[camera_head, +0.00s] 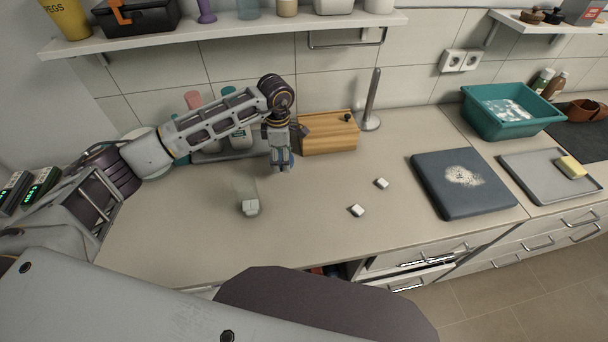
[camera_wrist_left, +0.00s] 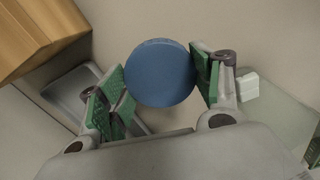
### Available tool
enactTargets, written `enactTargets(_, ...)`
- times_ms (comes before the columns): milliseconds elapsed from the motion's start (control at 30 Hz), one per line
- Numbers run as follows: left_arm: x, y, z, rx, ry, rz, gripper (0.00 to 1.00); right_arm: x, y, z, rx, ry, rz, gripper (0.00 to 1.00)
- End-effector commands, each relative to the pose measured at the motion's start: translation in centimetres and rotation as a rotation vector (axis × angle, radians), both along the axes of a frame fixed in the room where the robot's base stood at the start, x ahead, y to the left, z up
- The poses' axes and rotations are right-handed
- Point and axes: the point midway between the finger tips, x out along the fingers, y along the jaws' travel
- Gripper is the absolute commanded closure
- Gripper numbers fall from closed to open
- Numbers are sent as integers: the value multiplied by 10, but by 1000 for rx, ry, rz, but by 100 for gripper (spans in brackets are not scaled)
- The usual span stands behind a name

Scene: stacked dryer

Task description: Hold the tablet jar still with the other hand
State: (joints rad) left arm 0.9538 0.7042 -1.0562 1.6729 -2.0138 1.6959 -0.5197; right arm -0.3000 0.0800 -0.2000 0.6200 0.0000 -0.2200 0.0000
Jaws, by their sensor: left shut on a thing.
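A clear jar (camera_head: 247,189) with white tablets low inside stands on the counter, left of centre. It also shows in the left wrist view, see-through, at the right (camera_wrist_left: 280,115). Two loose white tablets lie on the counter, one nearer the front (camera_head: 357,210) and one further back (camera_head: 381,183). My left gripper (camera_head: 282,166) is behind and right of the jar, apart from it, pointing down. In the left wrist view its green-padded fingers are shut on a round blue lid (camera_wrist_left: 160,73). How high the lid is above the counter is unclear. My right gripper is not in view.
A wooden box (camera_head: 328,139) and an upright metal rod on a base (camera_head: 371,110) stand behind my left gripper. A dark board (camera_head: 462,184) with white powder, a grey tray (camera_head: 550,180) and a teal basin (camera_head: 512,118) are to the right. The counter around the loose tablets is clear.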

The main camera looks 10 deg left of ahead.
Motion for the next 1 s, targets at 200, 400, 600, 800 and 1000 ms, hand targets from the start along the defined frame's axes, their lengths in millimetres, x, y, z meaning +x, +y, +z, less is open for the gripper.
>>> enactTargets(200,-2,-2,2,1,1,143,64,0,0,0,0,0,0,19)
enactTargets(400,-4,-4,4,2,1,278,64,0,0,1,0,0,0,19)
enactTargets(600,-6,-5,5,3,1,411,64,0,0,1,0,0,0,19)
enactTargets(800,-7,-6,7,4,0,546,64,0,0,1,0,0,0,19)
enactTargets(1000,-8,-8,9,5,0,681,64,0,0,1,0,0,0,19)
